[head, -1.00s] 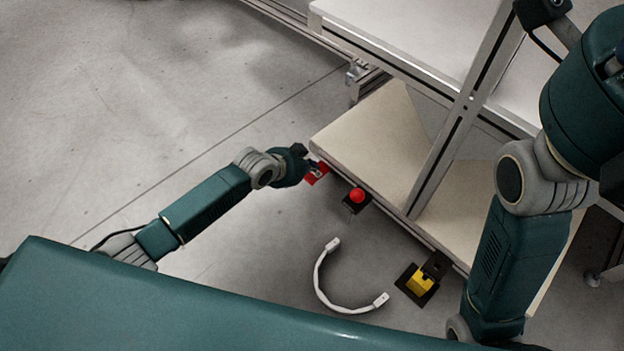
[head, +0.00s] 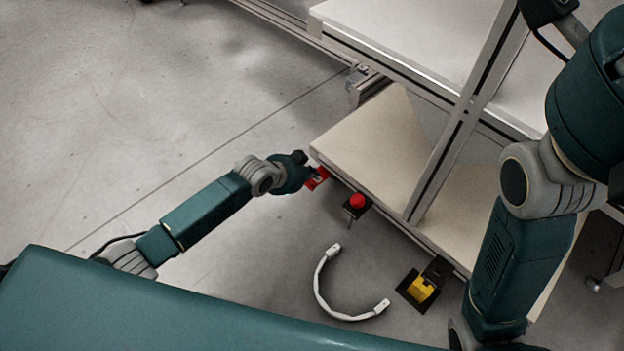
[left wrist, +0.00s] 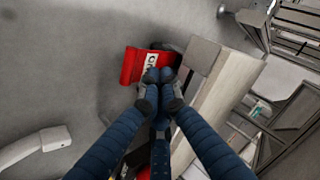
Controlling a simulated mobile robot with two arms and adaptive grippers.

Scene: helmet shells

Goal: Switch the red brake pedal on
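The red brake pedal (head: 318,178) is at the low shelf's near left corner in the head view, partly hidden by my left gripper (head: 308,169). In the left wrist view the red pedal (left wrist: 132,66) shows a white label with dark letters, partly covered by the fingers. The blue fingers of my left gripper (left wrist: 158,76) come together at their tips, right in front of the pedal. I see nothing clearly held between them, and cannot tell if they touch the pedal. My right arm is at the right of the head view; its gripper is out of view.
A red button on a black box (head: 357,201) and a yellow pedal on a black base (head: 421,288) lie along the shelf edge. A white curved handle (head: 322,287) is in front of them. The beige shelf (head: 375,140) borders the work spot. Floor at left is clear.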

